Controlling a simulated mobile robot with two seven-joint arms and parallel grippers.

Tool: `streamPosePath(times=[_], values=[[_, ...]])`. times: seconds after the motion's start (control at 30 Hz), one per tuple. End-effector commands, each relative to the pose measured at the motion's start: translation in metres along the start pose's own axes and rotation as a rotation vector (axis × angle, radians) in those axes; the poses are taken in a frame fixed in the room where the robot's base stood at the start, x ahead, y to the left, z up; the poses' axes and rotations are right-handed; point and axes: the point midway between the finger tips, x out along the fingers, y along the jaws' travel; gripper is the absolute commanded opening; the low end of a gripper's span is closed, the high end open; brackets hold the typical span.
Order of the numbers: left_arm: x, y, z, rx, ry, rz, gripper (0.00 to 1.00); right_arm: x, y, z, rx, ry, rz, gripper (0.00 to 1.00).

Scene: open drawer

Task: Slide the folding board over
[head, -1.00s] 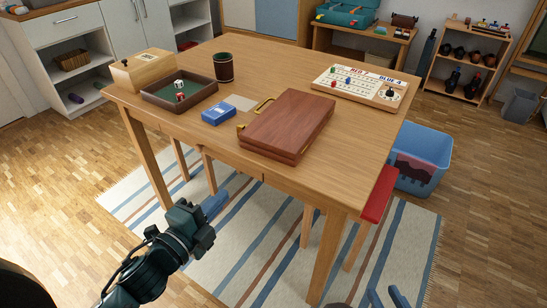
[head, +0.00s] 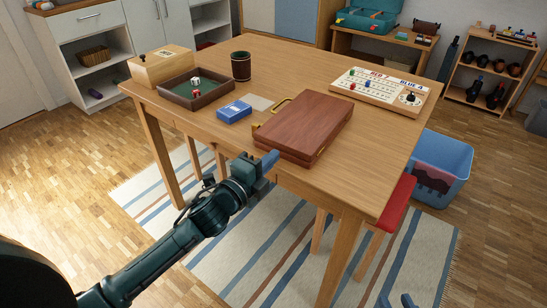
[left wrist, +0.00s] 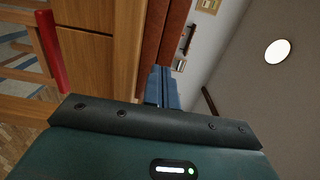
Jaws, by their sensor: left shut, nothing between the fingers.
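The folding board (head: 304,127) is a closed reddish-brown wooden case with brass fittings, lying flat on the wooden table (head: 372,160) near its front edge. My left gripper (head: 268,161) is shut and empty at the table's front edge, by the near left corner of the board. I cannot tell whether it touches. In the left wrist view the blue fingers (left wrist: 163,88) lie together, with the board (left wrist: 172,42) just beyond them. My right gripper (head: 396,302) shows only its fingertips at the bottom edge of the head view, spread apart and away from the table.
A blue card box (head: 234,112) and a pale square lie left of the board. A dice tray (head: 197,95), a dark cup (head: 241,66) and a wooden box (head: 160,65) stand further left. A scoreboard (head: 378,90) stands at the back right. The table right of the board is clear.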

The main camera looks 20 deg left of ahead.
Motion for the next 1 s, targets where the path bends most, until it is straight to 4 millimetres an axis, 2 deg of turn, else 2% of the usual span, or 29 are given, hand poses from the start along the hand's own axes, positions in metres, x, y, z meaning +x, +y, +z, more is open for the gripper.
streamPosePath(times=[0.17, 0.53, 0.8, 1.0], values=[[0.013, 0.001, 0.000, -0.001, -0.001, 0.000, 0.00, 0.001, -0.001, 0.003, -0.005, -0.006, -0.002, 0.26], [0.015, 0.000, 0.000, -0.001, 0.000, 0.001, 0.00, 0.002, -0.001, 0.003, -0.007, -0.009, -0.004, 0.26], [0.045, -0.001, 0.000, -0.002, -0.001, 0.000, 0.00, 0.000, -0.001, -0.002, -0.002, 0.004, -0.003, 0.26], [0.046, 0.001, 0.000, -0.001, 0.000, 0.002, 0.00, 0.000, 0.000, -0.002, -0.001, 0.004, -0.001, 0.26]])
